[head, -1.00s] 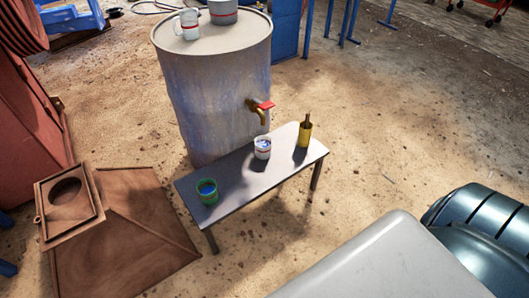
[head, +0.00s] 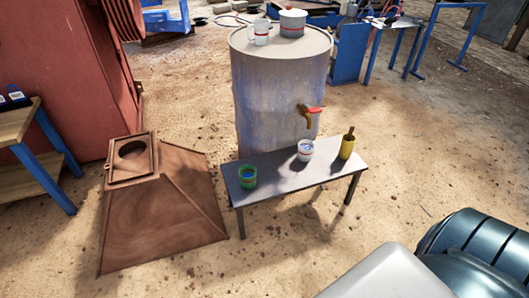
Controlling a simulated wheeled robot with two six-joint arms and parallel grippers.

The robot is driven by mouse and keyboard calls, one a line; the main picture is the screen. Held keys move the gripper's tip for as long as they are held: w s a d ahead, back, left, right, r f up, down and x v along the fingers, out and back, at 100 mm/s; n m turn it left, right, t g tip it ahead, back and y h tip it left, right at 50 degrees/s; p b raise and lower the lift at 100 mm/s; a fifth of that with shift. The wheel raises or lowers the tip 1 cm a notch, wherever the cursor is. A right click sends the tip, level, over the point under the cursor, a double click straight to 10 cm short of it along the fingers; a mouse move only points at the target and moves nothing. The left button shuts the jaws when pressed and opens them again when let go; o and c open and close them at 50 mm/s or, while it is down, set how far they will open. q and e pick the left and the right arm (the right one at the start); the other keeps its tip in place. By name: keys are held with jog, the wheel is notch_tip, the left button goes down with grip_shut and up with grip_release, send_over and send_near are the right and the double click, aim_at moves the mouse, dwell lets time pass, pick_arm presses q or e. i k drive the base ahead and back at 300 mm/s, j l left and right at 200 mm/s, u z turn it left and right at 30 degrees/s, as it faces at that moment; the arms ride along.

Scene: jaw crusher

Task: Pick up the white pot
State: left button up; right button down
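A low grey bench (head: 275,180) stands before the barrel, with a green cup (head: 248,178), a white cup (head: 305,151) and a yellow container (head: 347,146). A red tap (head: 312,111) sticks out. A rusty hood (head: 165,205) lies left.

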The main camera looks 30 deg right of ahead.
aim_at(306, 147)
jog(key=l+u, duration=0.4)
jog(key=l, duration=0.4)
jog(key=l+u, duration=0.45)
jog(key=l, duration=0.35)
